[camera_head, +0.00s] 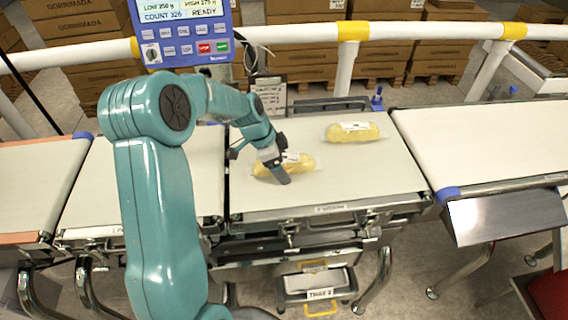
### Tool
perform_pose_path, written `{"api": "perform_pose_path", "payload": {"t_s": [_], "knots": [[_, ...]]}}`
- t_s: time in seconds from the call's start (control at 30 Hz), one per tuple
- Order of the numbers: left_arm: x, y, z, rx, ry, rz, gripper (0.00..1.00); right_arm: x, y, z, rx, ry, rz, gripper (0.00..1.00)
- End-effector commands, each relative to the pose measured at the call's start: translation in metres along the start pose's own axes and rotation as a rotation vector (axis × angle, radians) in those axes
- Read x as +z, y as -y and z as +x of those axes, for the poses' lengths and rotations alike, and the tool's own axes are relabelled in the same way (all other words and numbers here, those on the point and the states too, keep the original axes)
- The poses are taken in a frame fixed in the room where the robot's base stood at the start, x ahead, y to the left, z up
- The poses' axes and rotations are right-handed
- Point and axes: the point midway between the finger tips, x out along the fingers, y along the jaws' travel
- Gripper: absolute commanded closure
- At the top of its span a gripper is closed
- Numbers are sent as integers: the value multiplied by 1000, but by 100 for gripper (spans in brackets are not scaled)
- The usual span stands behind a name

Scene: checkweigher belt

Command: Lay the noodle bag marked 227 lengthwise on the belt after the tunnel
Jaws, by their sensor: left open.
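A noodle bag (303,163), yellow in clear wrap with a white label, lies on the middle belt section (380,165), its long side roughly across the picture. My left gripper (277,166) is open and right over this bag, hiding its middle. I cannot tell whether the fingers touch it. A second similar noodle bag (353,132) lies farther back and to the right on the same section. The numbers on both labels are too small to read, so I cannot tell which is 227. No tunnel can be made out. My right gripper is not in view.
A display panel (185,30) stands at the back above my left arm. Another belt (480,140) continues to the right, empty. A white rail (300,32) runs behind the belts, with cartons (300,70) beyond. A tray (318,282) sits below the middle section.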

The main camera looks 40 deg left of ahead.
Motion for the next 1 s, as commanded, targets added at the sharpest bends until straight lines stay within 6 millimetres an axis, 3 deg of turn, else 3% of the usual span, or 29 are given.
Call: {"api": "perform_pose_path", "payload": {"t_s": [0.07,0.1,0.3,0.57,0.73,0.87,1.0], "knots": [[0,0,0,0,0,0,11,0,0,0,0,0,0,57],[0,0,0,0,0,0,17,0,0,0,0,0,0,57],[0,0,-1,0,0,0,78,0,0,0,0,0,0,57],[-1,0,-2,-2,-1,0,78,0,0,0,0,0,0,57],[-6,1,-14,-5,-2,2,78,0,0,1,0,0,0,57],[-15,1,-37,-6,-3,3,78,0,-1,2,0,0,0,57],[-32,2,-75,-9,-5,3,78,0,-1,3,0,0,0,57]]}}
